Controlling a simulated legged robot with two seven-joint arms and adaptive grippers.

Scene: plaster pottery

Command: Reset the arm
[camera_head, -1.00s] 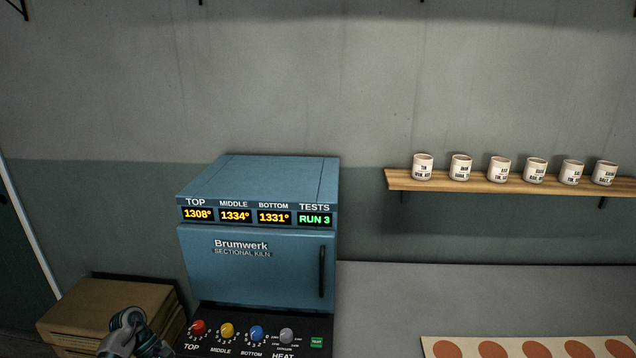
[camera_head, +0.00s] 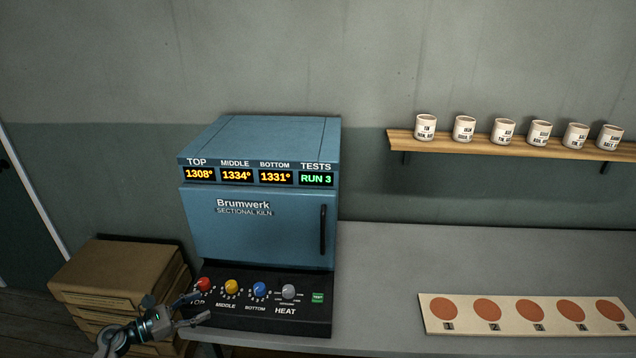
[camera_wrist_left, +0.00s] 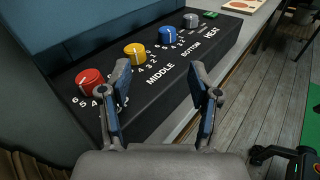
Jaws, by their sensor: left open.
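My left gripper (camera_head: 196,303) is open and empty at the lower left of the head view, in front of the left end of the kiln's control panel. Its two fingers (camera_wrist_left: 162,100) show apart in the left wrist view, with the panel beyond them. The red knob (camera_head: 203,285) is close to the upper finger; I cannot tell whether they touch. The red knob also shows in the left wrist view (camera_wrist_left: 90,82), just left of the left finger.
The blue kiln (camera_head: 258,230) stands on a grey table (camera_head: 400,260), door shut. Yellow (camera_head: 231,287), blue (camera_head: 259,289) and grey (camera_head: 289,291) knobs line its panel. Stacked boxes (camera_head: 115,275) stand left. A board with orange discs (camera_head: 465,322) lies right. A shelf (camera_head: 480,147) holds several cups.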

